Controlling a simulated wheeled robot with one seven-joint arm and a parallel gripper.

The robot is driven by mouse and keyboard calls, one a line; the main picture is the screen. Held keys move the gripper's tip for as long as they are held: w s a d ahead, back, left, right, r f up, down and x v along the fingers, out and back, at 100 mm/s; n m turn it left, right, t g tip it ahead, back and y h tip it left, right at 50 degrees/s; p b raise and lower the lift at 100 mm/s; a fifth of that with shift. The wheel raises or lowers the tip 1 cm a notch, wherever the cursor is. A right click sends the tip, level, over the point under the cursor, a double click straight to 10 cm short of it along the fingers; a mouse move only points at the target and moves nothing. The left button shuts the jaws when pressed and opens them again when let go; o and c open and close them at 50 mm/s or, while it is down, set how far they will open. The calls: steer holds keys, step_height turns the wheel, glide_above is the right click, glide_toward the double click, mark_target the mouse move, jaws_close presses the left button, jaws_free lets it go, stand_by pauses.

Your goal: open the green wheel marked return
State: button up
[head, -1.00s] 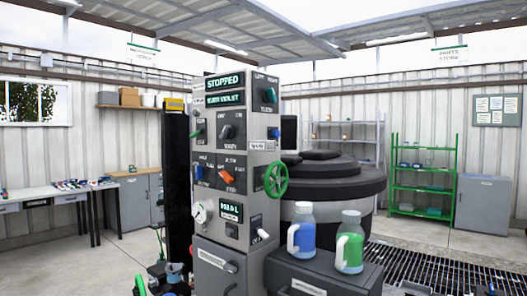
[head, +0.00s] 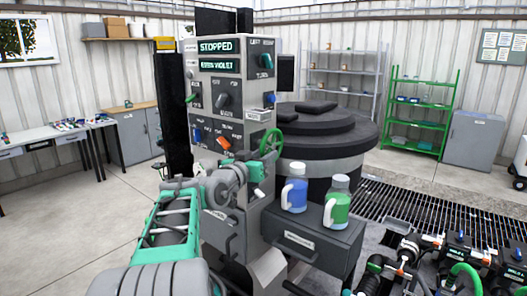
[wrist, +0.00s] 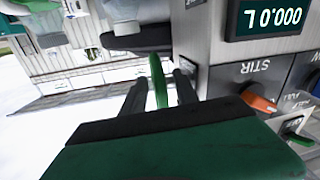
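The green wheel (head: 271,143) is on the right side face of the grey control column, and its marking is not readable. In the wrist view its rim (wrist: 158,78) shows nearly edge-on between the two dark fingers of my gripper (wrist: 160,86). The fingers are apart, with a gap visible on each side of the rim, so my gripper is open around it. In the head view my arm reaches up to the column, and my gripper (head: 256,172) is at the wheel's lower part, partly hiding it.
The column panel (head: 222,90) carries a STOPPED display, knobs and an orange switch. Blue (head: 294,190) and green (head: 337,200) jugs stand on a dark drawer cabinet (head: 300,240) to the right. A round dark tank (head: 325,140) stands behind. Open floor lies left.

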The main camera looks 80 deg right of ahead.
steer(key=shift+c, duration=0.6)
jaws_close()
